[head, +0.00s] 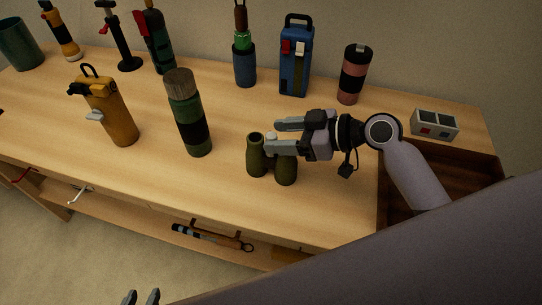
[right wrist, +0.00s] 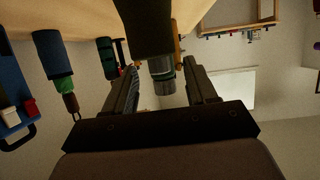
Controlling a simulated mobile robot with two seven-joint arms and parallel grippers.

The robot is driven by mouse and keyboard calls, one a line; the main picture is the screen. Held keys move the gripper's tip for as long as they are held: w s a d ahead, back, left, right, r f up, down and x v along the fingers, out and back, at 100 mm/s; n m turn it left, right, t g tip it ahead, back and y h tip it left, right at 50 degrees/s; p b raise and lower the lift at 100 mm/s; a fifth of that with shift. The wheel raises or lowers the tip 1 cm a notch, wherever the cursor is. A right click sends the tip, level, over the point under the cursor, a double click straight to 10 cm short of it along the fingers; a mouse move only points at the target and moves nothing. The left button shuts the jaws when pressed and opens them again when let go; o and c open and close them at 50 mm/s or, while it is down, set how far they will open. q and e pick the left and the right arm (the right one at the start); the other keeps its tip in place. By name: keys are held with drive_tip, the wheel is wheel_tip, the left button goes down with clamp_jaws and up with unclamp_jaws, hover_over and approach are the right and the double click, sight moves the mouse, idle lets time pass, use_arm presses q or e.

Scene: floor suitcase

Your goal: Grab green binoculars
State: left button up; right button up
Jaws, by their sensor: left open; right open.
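The green binoculars (head: 257,158) stand upright on the wooden table, near its front edge. My right gripper (head: 280,136) is open at the top of the binoculars, with its fingers pointing left in the head view. One finger overlaps the top of the right barrel; I cannot tell whether it touches. In the right wrist view a dark shape (right wrist: 145,25), probably the binoculars, lies ahead between the open fingers (right wrist: 165,75). My left gripper (head: 141,297) is open and empty at the bottom edge of the head view, away from the table.
A green bottle (head: 187,115) and a yellow bottle (head: 112,112) stand left of the binoculars. An open dark box (head: 447,156) is at the right.

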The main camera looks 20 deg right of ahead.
drive_tip(key=shift+x, duration=1.35)
clamp_jaws()
drive_tip(key=shift+r, duration=0.1)
drive_tip(key=shift+r, duration=0.1)
